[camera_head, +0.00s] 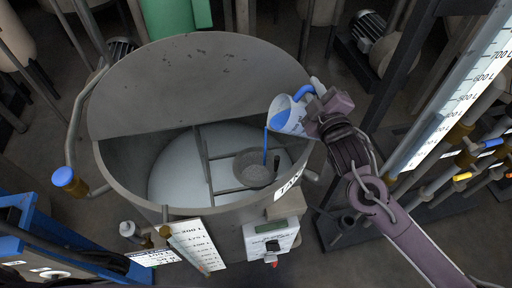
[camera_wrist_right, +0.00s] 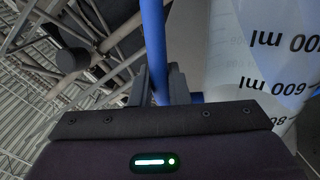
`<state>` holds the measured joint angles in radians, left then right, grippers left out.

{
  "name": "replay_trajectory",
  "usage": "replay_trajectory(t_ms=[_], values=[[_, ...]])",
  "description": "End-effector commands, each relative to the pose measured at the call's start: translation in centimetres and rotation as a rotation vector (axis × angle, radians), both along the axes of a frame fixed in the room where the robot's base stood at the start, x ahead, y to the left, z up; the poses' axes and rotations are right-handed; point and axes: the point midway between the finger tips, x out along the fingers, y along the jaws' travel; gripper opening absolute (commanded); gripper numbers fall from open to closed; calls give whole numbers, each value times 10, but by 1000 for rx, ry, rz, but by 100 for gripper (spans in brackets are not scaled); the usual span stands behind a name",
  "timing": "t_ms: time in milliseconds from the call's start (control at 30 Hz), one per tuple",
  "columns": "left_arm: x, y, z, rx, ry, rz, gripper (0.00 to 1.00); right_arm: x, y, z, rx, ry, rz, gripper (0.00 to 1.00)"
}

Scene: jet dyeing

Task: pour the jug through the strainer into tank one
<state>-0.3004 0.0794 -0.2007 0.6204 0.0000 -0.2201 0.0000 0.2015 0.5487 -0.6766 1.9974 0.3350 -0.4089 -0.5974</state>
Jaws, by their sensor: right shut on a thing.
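My right gripper (camera_head: 314,104) is shut on the blue handle of the clear jug (camera_head: 287,121), above the right rim of the open grey tank (camera_head: 125,165). The jug is tilted with its mouth to the left, and a thin blue stream (camera_head: 266,145) runs from it down into the round mesh strainer (camera_head: 256,171). The strainer sits inside the tank near the front right wall, beside a rack of bars. Pale liquid lies in the tank. The tank's label is partly readable. In the right wrist view the blue handle (camera_wrist_right: 154,40) is between the fingers, beside the jug's marked wall (camera_wrist_right: 270,55). My left gripper is not in view.
The raised tank lid (camera_head: 190,85) stands behind the opening. A control box (camera_head: 271,238) and a scale plate (camera_head: 195,245) are at the tank's front. A tall litre gauge (camera_head: 455,100) and pipes with coloured valves stand at the right. A blue frame (camera_head: 60,245) is at lower left.

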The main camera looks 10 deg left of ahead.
Motion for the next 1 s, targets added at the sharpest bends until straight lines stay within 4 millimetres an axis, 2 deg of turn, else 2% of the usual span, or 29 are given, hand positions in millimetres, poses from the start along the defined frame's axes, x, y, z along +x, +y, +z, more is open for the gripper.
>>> replay_trajectory(t_ms=[1000], values=[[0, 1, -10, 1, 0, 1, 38, -3, 9, -3, -75, -30, 0, 0]])
